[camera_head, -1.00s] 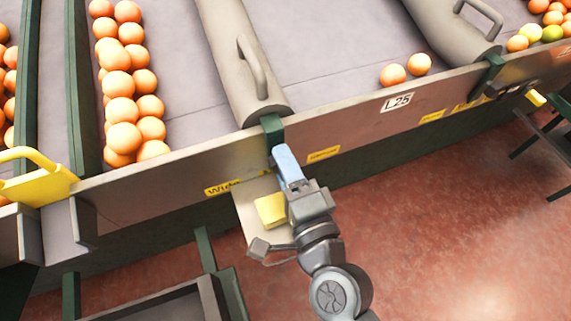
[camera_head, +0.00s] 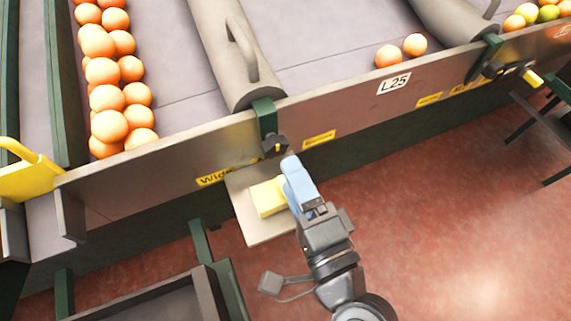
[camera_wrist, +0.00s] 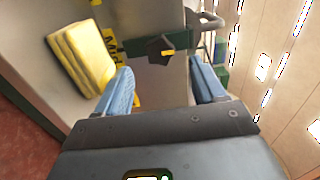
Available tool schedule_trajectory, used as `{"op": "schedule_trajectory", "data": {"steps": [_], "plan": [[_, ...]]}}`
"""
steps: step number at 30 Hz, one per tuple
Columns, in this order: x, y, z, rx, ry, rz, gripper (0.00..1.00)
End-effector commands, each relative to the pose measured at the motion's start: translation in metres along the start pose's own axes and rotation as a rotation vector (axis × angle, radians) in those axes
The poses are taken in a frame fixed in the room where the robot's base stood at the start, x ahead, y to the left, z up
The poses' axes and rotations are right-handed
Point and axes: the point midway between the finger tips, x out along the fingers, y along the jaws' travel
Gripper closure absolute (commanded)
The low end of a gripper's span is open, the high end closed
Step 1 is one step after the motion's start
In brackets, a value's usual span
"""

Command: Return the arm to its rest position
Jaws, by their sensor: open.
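My gripper (camera_head: 292,172) shows in the head view in front of the sorting table's front board, with blue fingers. In the wrist view my gripper (camera_wrist: 160,92) has its two blue fingers spread apart with nothing between them. A dark knob (camera_head: 275,145) on the green bracket lies just beyond the fingertips; in the wrist view the knob (camera_wrist: 160,48) appears between and beyond them, apart from both. My arm runs down to the lower right in the head view.
A yellow block (camera_head: 267,197) sits on a small shelf (camera_head: 262,228) left of my gripper. Oranges (camera_head: 108,95) fill a lane at left; two oranges (camera_head: 400,50) lie near the L25 label (camera_head: 394,86). A grey bin (camera_head: 150,305) stands lower left.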

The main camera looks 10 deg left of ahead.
Motion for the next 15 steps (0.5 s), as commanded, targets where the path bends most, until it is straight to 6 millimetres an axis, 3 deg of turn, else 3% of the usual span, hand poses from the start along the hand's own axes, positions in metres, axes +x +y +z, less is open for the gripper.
{"op": "schedule_trajectory", "data": {"steps": [6,15], "plan": [[-0.016,0.000,0.000,-0.001,-0.001,0.000,0.30],[-0.017,0.000,0.000,-0.001,0.000,0.000,0.30]]}}
